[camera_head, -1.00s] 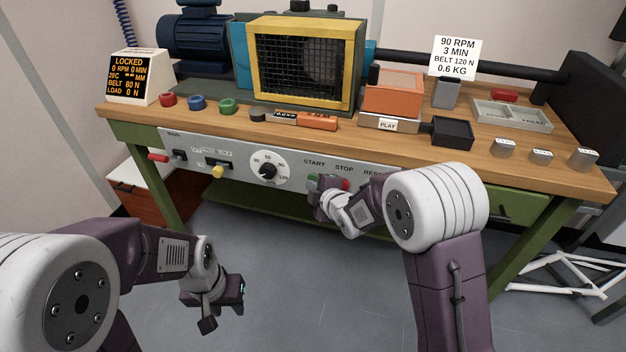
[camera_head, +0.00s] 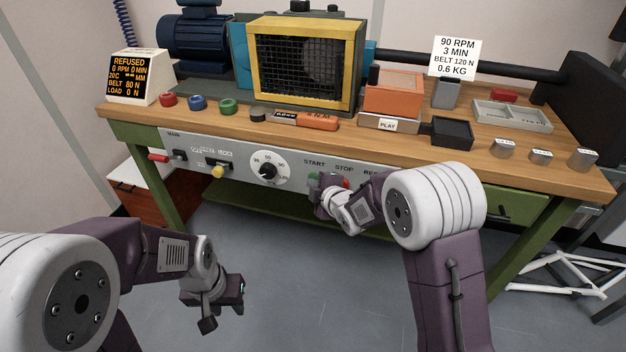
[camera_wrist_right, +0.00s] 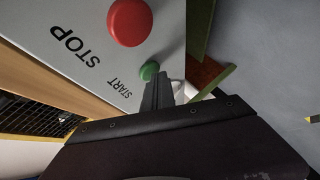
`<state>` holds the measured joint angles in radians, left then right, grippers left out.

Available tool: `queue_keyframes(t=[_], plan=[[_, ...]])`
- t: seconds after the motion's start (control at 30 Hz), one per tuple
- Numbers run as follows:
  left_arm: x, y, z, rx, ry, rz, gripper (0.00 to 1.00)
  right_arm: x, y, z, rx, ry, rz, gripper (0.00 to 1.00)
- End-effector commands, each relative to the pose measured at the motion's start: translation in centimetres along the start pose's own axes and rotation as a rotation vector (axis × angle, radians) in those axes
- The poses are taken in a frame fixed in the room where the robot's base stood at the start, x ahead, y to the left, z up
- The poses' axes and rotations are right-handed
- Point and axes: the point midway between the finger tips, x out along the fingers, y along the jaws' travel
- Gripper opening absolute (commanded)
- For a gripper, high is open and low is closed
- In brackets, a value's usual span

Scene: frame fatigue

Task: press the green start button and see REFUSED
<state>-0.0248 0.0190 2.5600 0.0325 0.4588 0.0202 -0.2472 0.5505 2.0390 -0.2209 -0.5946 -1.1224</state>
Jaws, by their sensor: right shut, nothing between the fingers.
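The green start button (camera_wrist_right: 149,70) is on the grey front panel under the START label, and the tips of my right gripper (camera_wrist_right: 157,82) are at it in the right wrist view, apparently touching it. The right gripper (camera_head: 318,184) is shut and empty; in the head view it largely covers the button. The red stop button (camera_wrist_right: 130,22) is beside the start button. The display (camera_head: 138,77) at the bench's left end reads REFUSED, with 0 RPM, 0 MIN, BELT 80 N and LOAD 0 N. My left gripper (camera_head: 230,300) hangs in front of the bench; its fingers are unclear.
The panel (camera_head: 225,163) also carries switches, a yellow-knobbed lever (camera_head: 217,171) and a dial (camera_head: 269,168). A yellow-framed mesh guard (camera_head: 305,64) stands on the bench. A card (camera_head: 455,57) reads 90 RPM, 3 MIN, BELT 120 N, 0.6 KG. The floor between my arms is clear.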

Motion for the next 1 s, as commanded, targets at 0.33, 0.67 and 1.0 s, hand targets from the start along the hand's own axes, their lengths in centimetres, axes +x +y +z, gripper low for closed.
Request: queue_keyframes(t=[0.33,0.67,1.0], plan=[[0.5,0.0,0.1,0.000,0.000,0.000,0.36,-0.4,-0.5,-0.3,0.001,0.000,0.000,0.00],[0.8,0.0,0.1,0.000,0.000,0.000,0.36,-1.2,-0.8,-0.8,0.001,0.000,0.001,0.00],[1.7,0.0,0.2,0.000,0.000,0.000,0.36,-2.3,-1.9,-1.8,-0.001,0.002,0.000,0.00]])
